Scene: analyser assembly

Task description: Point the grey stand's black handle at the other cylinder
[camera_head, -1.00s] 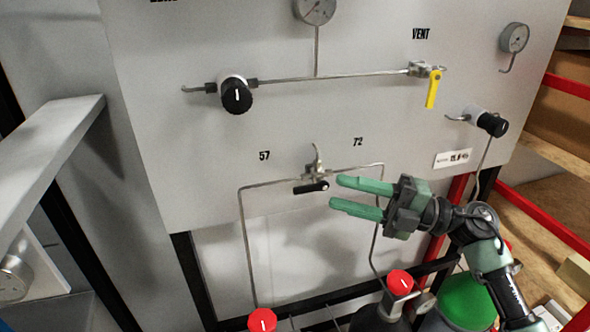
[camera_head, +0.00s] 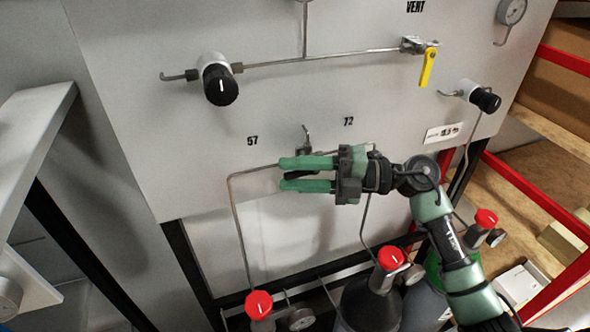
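The black handle (camera_head: 297,174) belongs to the small grey valve (camera_head: 305,138) on the panel between the labels 57 and 72. Only a dark bit of it shows between my fingers; the rest is hidden. My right gripper (camera_head: 283,174) comes from the right, with its two green fingers apart, above and below that dark bit. I cannot tell whether they touch it. One cylinder's red knob (camera_head: 258,304) is at the lower left, under the 57 pipe. Another cylinder (camera_head: 368,303) with a red knob stands under the 72 pipe. My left gripper is out of view.
A black knob (camera_head: 219,86) and a yellow vent lever (camera_head: 427,68) stick out of the panel above. Another black knob (camera_head: 485,99) is at the right. A red-framed wooden shelf (camera_head: 530,180) stands at the right. The panel (camera_head: 150,130) left of my gripper is clear.

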